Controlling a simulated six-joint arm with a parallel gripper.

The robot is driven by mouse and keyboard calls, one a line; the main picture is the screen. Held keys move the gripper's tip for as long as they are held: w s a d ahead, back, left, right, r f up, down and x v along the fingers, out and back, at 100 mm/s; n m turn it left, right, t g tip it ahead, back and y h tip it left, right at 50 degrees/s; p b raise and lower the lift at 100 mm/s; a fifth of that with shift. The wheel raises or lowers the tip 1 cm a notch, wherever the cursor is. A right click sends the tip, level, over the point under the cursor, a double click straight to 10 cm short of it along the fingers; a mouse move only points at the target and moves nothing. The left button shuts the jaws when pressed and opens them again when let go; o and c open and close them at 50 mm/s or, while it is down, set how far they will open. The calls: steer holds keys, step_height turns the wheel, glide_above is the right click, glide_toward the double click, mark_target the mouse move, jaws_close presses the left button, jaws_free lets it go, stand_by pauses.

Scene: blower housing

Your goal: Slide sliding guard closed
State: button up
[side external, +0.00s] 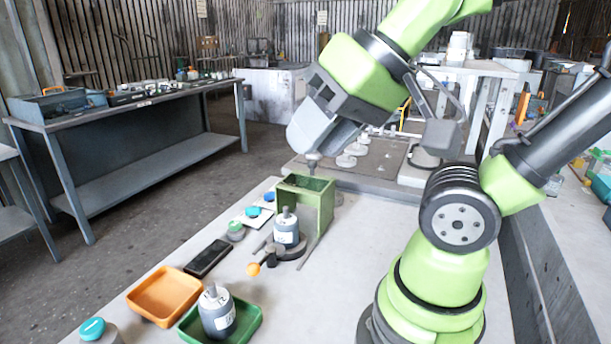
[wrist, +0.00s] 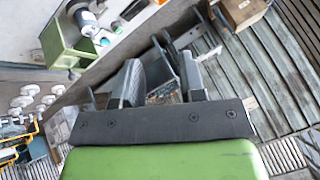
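The green blower housing (side external: 318,200) stands on the bench, a box-like frame with an open side in the side view. It shows at the upper left of the wrist view (wrist: 55,45). I cannot make out the sliding guard as a separate part. A small grey knob (side external: 313,158) shows at the housing's top, below my gripper (side external: 312,135). A grey-white motor (side external: 286,228) stands upright in front of the housing. In the wrist view my gripper (wrist: 160,75) has its two dark fingers apart, with nothing held between them. The housing lies outside the fingers.
An orange-tipped lever (side external: 254,269) sits beside the motor. An orange tray (side external: 163,297), a green tray (side external: 246,321) with another motor (side external: 216,311), and a dark flat device (side external: 208,258) lie nearby. Bench space right of the housing is clear up to my base.

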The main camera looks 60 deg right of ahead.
steer(key=w+d+r+m+g+h, duration=0.1)
steer(key=w+d+r+m+g, duration=0.15)
steer(key=w+d, duration=0.35)
steer(key=m+g, duration=0.3)
steer(key=m, duration=0.6)
glide_toward(312, 166)
steer(key=shift+t+h, duration=0.25)
steer(key=shift+h, duration=0.05)
steer(key=f, duration=0.3)
steer(key=w+f, duration=0.1)
steer(key=f, duration=0.2)
steer(key=w+f, duration=0.1)
steer(key=f, duration=0.3)
steer(key=shift+d, duration=0.15)
jaws_close()
steer(key=a, duration=1)
steer(key=shift+a, duration=0.35)
